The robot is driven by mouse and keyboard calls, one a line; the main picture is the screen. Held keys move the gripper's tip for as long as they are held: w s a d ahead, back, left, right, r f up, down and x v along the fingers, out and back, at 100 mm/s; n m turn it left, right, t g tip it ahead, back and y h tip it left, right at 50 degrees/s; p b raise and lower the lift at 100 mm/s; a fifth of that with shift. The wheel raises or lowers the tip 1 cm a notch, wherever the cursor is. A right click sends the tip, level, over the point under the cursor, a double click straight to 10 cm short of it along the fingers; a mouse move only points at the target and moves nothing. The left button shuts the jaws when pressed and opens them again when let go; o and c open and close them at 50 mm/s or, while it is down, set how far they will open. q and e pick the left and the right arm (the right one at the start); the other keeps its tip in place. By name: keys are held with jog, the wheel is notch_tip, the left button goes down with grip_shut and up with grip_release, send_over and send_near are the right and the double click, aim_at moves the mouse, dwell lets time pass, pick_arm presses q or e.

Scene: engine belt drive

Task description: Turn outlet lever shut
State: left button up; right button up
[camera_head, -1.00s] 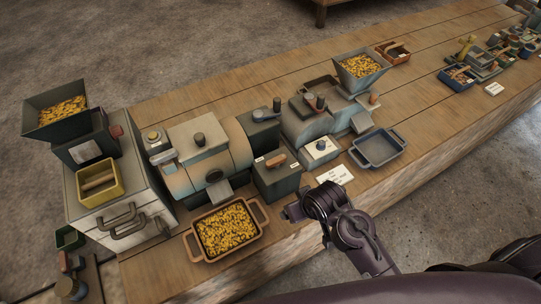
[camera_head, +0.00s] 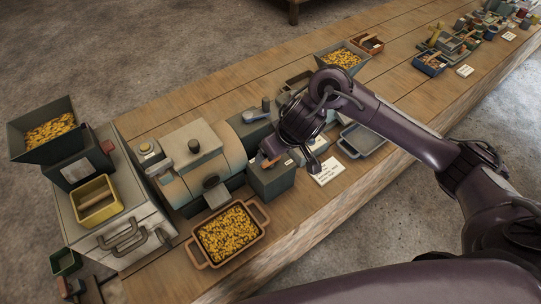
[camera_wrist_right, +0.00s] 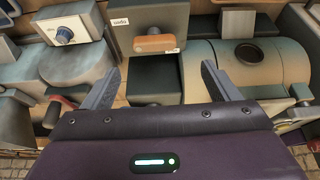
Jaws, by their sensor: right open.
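The outlet lever is an orange-brown wooden handle (camera_wrist_right: 154,44) on a dark grey block (camera_wrist_right: 178,21) in the right wrist view. The lever (camera_head: 271,160) also shows in the head view, partly behind my gripper. My right gripper (camera_wrist_right: 160,86) is open, its two fingers apart below the lever in the wrist picture with nothing held between them. In the head view my right gripper (camera_head: 306,160) hangs just right of the lever block (camera_head: 272,182). It does not appear to touch the lever. My left gripper is out of view.
A cream drum machine (camera_head: 198,152) stands left of the block. A tray of yellow pieces (camera_head: 226,236) lies in front. A blue-grey tray (camera_head: 362,142) and a white card (camera_head: 327,172) are to the right. My right arm hides part of the machine behind it.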

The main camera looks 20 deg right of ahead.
jog(key=b+x, duration=0.1)
jog(key=x, duration=0.3)
jog(key=d+b+x, duration=0.1)
jog(key=x, duration=0.1)
jog(key=shift+a+f+b, duration=0.1)
jog(key=shift+f+b, duration=0.05)
jog(key=shift+b, duration=0.15)
jog(key=shift+w+a+f, duration=0.1)
jog(key=shift+w+f, duration=0.25)
jog(key=shift+f, duration=0.25)
jog(key=c, duration=1)
